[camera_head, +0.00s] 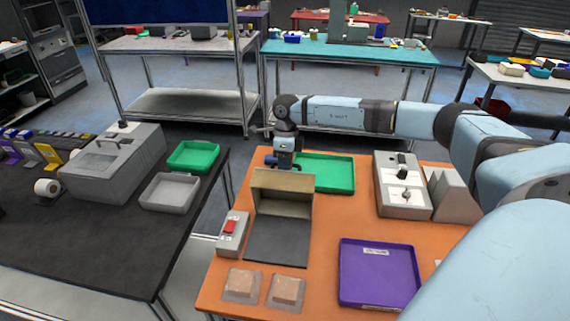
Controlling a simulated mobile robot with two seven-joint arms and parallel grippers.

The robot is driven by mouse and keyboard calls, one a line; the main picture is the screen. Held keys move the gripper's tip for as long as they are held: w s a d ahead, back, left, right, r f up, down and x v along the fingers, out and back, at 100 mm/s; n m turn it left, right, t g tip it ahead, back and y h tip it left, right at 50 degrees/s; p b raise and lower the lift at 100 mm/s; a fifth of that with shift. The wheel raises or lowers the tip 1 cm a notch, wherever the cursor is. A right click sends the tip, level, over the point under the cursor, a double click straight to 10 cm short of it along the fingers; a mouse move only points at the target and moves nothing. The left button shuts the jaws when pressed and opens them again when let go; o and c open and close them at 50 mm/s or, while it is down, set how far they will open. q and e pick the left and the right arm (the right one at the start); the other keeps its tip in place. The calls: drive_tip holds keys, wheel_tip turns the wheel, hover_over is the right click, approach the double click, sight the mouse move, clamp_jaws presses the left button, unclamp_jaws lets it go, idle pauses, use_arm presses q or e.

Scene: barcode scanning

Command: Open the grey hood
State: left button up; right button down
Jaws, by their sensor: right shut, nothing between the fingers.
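The grey hood (283,181) is on the orange table, at the back of a dark grey flat plate (278,241). Its beige-grey panels stand up at the rear edge, and the plate in front lies uncovered. My right arm reaches in from the right, and my right gripper (284,160) points down just behind the hood's top edge. It is shut and holds nothing. Its fingertips are partly hidden, and I cannot tell whether they touch the hood. My left gripper is not in view.
A red-button box (231,232) stands left of the plate. Two clear-wrapped packages (286,290) lie in front. A purple tray (378,275) is at the right, a green tray (330,172) behind, and a grey device (402,187) at the back right. A black table (90,240) stands left across a gap.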

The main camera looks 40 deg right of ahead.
drive_tip(key=shift+d, duration=0.1)
drive_tip(key=shift+r+p, duration=0.3)
drive_tip(key=shift+r, duration=0.15)
wheel_tip(320, 180, up, 9)
drive_tip(key=p, duration=0.4)
drive_tip(key=shift+w+d, duration=0.4)
drive_tip(key=shift+d, duration=0.05)
drive_tip(key=shift+s+f, duration=0.1)
